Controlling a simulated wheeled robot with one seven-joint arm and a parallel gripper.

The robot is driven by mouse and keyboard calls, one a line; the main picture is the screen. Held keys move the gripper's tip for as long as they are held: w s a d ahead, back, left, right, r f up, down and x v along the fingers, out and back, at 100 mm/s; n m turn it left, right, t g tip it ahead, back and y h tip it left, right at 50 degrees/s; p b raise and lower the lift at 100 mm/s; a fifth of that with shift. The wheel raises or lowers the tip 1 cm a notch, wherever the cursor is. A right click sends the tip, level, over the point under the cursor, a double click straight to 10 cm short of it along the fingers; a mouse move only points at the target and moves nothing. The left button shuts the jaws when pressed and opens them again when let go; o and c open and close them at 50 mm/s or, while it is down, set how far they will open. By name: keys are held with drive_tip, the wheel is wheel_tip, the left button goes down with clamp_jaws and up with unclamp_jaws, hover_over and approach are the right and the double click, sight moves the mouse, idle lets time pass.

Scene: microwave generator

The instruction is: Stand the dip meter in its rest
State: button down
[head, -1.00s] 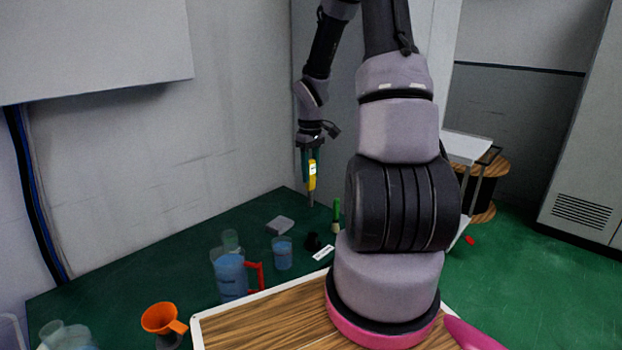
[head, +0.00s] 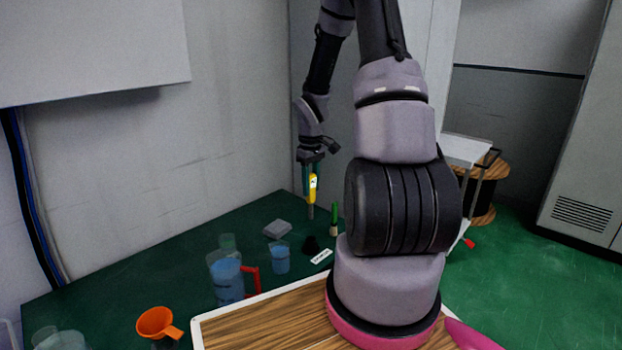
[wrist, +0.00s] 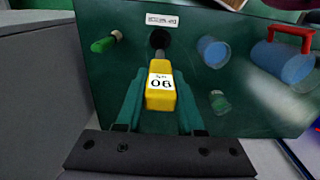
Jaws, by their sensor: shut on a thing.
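The dip meter (head: 313,185) is yellow with a white label and a thin grey probe pointing down. My gripper (head: 309,178) is shut on its yellow body and holds it roughly upright above the table. In the wrist view the dip meter (wrist: 161,88) sits between the green fingers of my gripper (wrist: 157,100). The rest (head: 311,245) is a small black holder on the green table, below the probe tip. In the wrist view the rest (wrist: 159,38) shows a dark opening just beyond the probe, partly covered by it. The probe appears clear of the rest.
A white label plate (head: 321,256) lies beside the rest.

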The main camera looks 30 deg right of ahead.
sight(311, 218)
drive_tip(key=shift+f, duration=5.9)
drive_tip(key=shift+c, duration=2.2)
unclamp_jaws()
wheel_tip(311, 218, up, 11)
drive_tip(key=shift+f, duration=0.1)
